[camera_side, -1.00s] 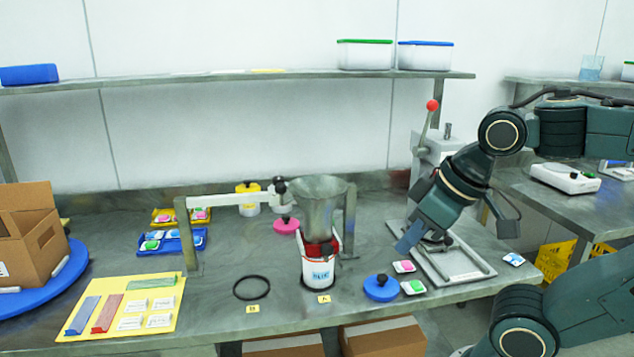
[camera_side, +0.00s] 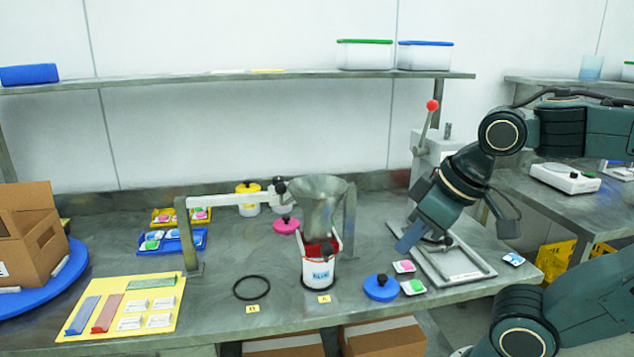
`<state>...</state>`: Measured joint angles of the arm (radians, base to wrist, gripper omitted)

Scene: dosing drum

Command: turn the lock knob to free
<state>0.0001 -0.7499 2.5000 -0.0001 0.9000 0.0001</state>
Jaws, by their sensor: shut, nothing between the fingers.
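The grey hopper (camera_side: 319,200) stands in the middle of the bench, over a white labelled cup (camera_side: 317,270) that has red at its top. A small dark knob (camera_side: 327,248) shows at the front below the hopper. Another dark knob (camera_side: 279,187) sits at the end of a pale horizontal arm (camera_side: 230,198), left of the hopper. I cannot tell from this view which is the lock knob or how it is turned. My gripper (camera_side: 409,240) is shut and empty, to the right of the hopper and apart from it, above the metal press base.
The press (camera_side: 432,150) with a red-balled lever stands behind my gripper. A blue lid (camera_side: 381,287) and small packets lie right of the cup. A black ring (camera_side: 252,287) lies left of it. A yellow mat (camera_side: 125,305) and a cardboard box (camera_side: 30,235) are further left.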

